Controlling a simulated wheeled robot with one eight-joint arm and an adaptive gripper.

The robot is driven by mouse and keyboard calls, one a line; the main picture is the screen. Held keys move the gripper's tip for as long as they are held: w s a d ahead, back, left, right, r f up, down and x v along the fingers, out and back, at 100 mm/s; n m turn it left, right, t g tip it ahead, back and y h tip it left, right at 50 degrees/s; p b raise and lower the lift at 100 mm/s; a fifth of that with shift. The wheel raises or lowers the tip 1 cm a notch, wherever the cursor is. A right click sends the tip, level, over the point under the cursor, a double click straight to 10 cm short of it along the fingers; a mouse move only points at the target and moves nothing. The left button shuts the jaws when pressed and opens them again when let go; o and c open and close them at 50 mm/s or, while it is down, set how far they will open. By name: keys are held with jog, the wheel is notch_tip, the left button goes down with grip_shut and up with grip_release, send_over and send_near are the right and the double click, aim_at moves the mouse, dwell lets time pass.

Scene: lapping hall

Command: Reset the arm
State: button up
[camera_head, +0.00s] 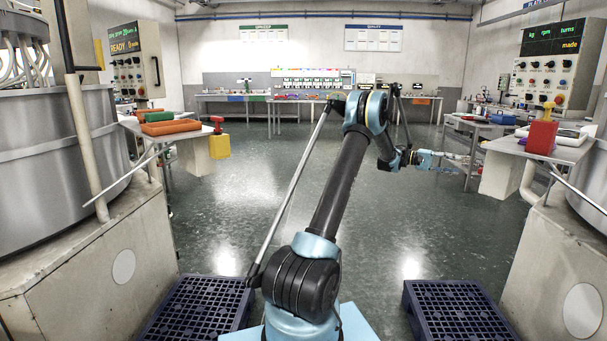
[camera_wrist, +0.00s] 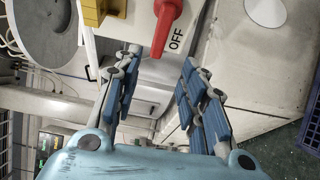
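My gripper (camera_head: 440,160) is out to the right of my arm in the head view, raised over the open floor and pointing right. In the wrist view its two blue-padded fingers (camera_wrist: 160,62) are spread apart with a gap between them, and nothing is held. A red handle (camera_wrist: 168,22) beside the word OFF shows beyond the fingertips, apart from them as far as I can tell. My arm leans up and right from its base, bent at the elbow at the top.
Dark blue pallets lie on the floor at left (camera_head: 200,305) and right (camera_head: 455,308). Large machines flank me. A left side table (camera_head: 190,127) and a right side table (camera_head: 510,146) hold coloured items. The middle floor (camera_head: 240,200) is clear. A workbench (camera_head: 235,97) stands at the back.

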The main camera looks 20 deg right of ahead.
jog(key=w+a+r+n+t, duration=0.1)
jog(key=w+a+r+t, duration=0.2)
jog(key=a, duration=0.6)
jog(key=w+a+r+n+t, duration=0.2)
jog(key=w+a+r+t, duration=0.1)
jog(key=a, duration=0.7)
jog(key=s+a+n+t+y, duration=0.25)
jog(key=a+t, duration=0.25)
jog(key=a, duration=1.7)
jog(key=s+a+f+n+t+y, duration=0.1)
jog(key=s+a+f+y, duration=0.2)
jog(key=a, duration=1)
jog(key=s+a+f+n+t+y, duration=0.2)
jog(key=s+a+f+y, duration=0.1)
jog(key=s+a+f, duration=0.7)
jog(key=s+a+f+n+t+y, duration=0.1)
jog(key=s+a+f, duration=0.6)
jog(key=a, duration=0.8)
jog(key=shift+s+a+t+y, duration=0.35)
jog(key=shift+s+t+y, duration=0.15)
jog(key=shift+s+y, duration=0.5)
